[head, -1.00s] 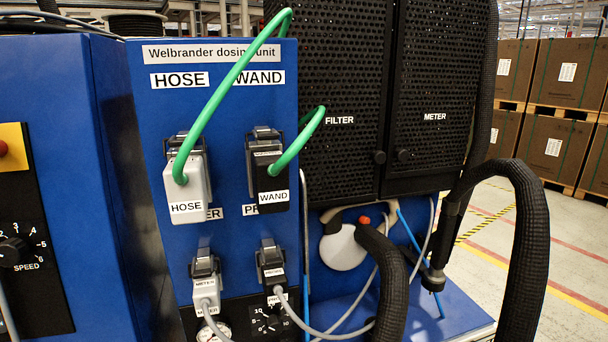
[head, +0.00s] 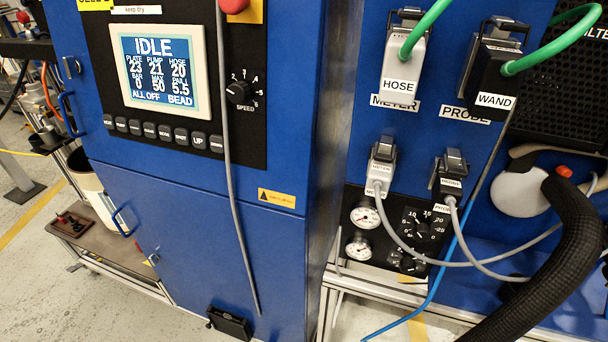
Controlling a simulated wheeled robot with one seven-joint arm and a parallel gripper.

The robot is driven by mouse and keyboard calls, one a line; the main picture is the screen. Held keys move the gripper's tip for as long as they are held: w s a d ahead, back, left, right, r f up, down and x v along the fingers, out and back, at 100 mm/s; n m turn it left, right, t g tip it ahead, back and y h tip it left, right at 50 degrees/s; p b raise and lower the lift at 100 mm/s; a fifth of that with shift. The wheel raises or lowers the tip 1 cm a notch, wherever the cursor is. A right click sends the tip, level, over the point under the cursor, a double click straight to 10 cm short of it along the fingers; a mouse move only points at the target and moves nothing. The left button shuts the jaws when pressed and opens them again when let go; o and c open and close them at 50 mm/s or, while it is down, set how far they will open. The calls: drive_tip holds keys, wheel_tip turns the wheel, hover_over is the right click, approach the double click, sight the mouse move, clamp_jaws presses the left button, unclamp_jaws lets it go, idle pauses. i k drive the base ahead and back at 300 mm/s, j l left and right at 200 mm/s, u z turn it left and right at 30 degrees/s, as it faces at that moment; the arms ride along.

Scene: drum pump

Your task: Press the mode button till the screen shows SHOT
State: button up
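The screen (head: 158,72) on the blue cabinet is lit and reads IDLE at the top. Its bottom line reads ALL OFF and BEAD; SHOT does not show. A row of small dark buttons runs below the screen. The mode button (head: 165,133) seems to be the one just right of the row's middle, but its lettering is tiny. My gripper is not in view.
A red knob (head: 234,5) and the SPEED dial (head: 240,92) sit right of the screen. A thick black hose (head: 560,260) curves at lower right. Floor shows at lower left.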

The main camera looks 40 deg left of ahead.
sight(166, 132)
drive_tip(key=u, duration=1.55)
